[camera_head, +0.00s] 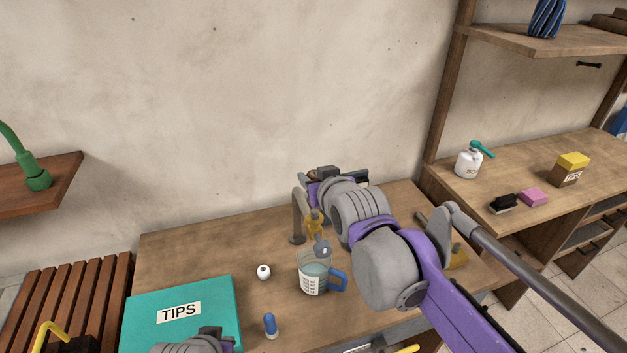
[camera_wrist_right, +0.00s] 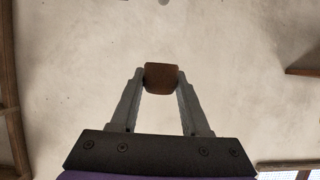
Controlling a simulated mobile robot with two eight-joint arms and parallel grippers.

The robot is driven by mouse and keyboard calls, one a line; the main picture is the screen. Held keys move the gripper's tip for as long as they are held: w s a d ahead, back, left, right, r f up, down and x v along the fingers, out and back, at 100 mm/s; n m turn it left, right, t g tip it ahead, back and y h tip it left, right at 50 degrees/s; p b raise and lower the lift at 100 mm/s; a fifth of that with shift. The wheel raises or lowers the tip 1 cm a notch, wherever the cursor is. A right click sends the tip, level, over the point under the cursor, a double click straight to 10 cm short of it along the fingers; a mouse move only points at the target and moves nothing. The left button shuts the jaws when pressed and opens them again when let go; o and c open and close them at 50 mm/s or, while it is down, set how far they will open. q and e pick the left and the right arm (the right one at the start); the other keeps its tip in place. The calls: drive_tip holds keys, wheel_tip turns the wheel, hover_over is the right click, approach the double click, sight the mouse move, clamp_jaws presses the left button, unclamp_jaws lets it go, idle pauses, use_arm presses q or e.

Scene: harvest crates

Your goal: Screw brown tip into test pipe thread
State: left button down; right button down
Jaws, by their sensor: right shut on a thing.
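My right gripper (camera_wrist_right: 161,78) is shut on the brown tip (camera_wrist_right: 162,79), which sits between its fingertips in the right wrist view. In the head view the right gripper is near the wall, and only a little brown shows beside it. The grey test pipe (camera_head: 297,222) stands on the table, just left of and below that gripper; its upper end curves toward the gripper. The pipe's thread cannot be made out. A brass-coloured piece (camera_head: 314,226) shows at the pipe's right side. Part of my left wrist shows at the bottom edge; its fingers are not visible.
A measuring jug (camera_head: 313,284) with a blue handle holds a grey piece. A white round piece (camera_head: 264,272), a blue piece (camera_head: 270,325) and a teal TIPS box (camera_head: 143,313) are on the table's left. A side bench (camera_head: 525,170) with a soap bottle (camera_head: 468,163) stands right.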

sight(315, 210)
use_arm(q)
drive_tip(key=shift+s+d, duration=0.1)
drive_tip(key=shift+s, duration=0.05)
use_arm(e)
drive_tip(key=shift+s+d, duration=0.1)
drive_tip(key=shift+d, duration=0.05)
drive_tip(key=shift+f, duration=0.1)
